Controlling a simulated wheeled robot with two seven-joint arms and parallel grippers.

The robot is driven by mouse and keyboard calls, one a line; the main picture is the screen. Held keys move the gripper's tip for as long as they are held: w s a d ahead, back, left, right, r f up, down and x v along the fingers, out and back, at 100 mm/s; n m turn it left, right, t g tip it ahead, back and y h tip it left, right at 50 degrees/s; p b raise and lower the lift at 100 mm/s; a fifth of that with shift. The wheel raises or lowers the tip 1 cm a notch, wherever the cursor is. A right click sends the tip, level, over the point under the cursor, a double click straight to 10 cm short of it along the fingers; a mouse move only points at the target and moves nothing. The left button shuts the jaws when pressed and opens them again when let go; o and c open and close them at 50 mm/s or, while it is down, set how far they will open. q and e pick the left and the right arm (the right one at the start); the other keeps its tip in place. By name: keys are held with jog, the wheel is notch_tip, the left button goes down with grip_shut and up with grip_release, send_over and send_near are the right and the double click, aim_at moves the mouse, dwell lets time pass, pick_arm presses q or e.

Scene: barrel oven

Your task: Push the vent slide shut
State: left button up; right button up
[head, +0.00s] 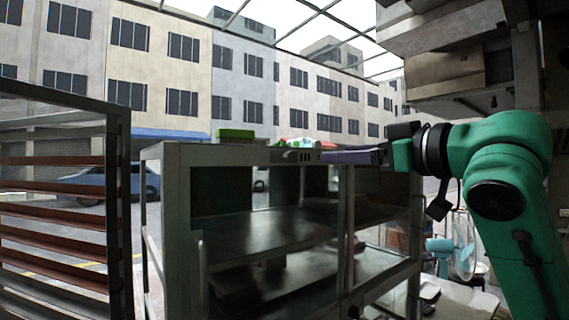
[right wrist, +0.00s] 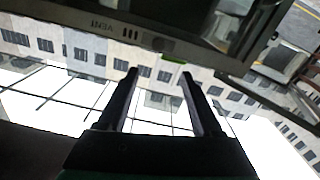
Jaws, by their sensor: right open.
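A grey metal cabinet-like oven (head: 172,205) with glass panels stands in the middle of the head view. Dark vent slots (head: 304,156) sit in its top front rail. I cannot tell how far the vent slide stands open. My right gripper (head: 325,157) reaches in from the right at rail height, close to the slots. Its two fingers (right wrist: 158,73) are apart with nothing between them. My left gripper is out of view.
A green box (head: 235,134) and other small items lie on top of the oven. A light blue fan (head: 455,250) stands at the right, below my arm. A hood-like metal structure (head: 445,65) hangs at the upper right.

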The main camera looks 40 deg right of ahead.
jog(key=w+p, duration=0.1)
jog(key=w, duration=0.1)
jog(key=p, duration=0.4)
send_near(293, 156)
jog(key=w, duration=0.3)
jog(key=w+p, duration=0.2)
jog(key=w, duration=0.3)
jog(key=shift+w+a+r, duration=0.1)
jog(key=shift+w+r, duration=0.05)
jog(key=shift+w, duration=0.35)
jog(key=shift+w+d+f, duration=0.1)
jog(key=shift+d+f, duration=0.15)
jog(key=shift+f, duration=0.05)
jog(key=c, duration=1)
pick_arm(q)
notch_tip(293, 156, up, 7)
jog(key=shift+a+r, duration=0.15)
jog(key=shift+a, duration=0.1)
pick_arm(e)
grip_shut()
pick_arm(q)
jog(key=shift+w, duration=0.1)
pick_arm(e)
jog(key=shift+r, duration=0.15)
